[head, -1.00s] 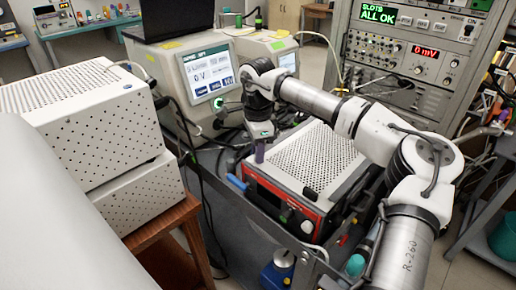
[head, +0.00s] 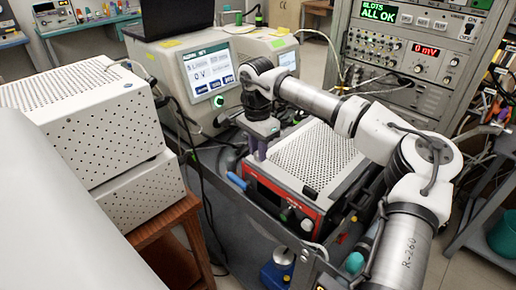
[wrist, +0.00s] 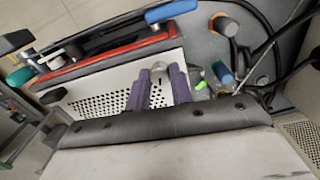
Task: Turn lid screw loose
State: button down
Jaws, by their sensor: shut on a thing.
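The unit with the perforated white lid (head: 318,158) and red front frame stands on the dark cart. In the wrist view its perforated lid (wrist: 95,102) and red edge (wrist: 110,54) lie beyond my gripper. My gripper (head: 261,157) points down at the unit's left corner. Its two purple fingers (wrist: 160,74) show in the wrist view, shut on a small pale part between them, which I take to be the lid screw. The screw is mostly hidden by the fingers, and I cannot tell how far it is turned.
A blue handle (head: 236,182) sticks out near the unit's front left corner; it also shows in the wrist view (wrist: 171,11). An instrument with a screen (head: 208,72) stands close behind my gripper. A rack (head: 410,60) stands at the back right. Black cables run beside the unit.

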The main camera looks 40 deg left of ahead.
aim_at(257, 153)
jog(key=c, duration=1.2)
grip_release()
jog(key=shift+c, duration=0.2)
notch_tip(257, 153, up, 14)
jog(key=b, duration=0.2)
jog(key=shift+a, duration=0.15)
jog(key=shift+f, duration=0.15)
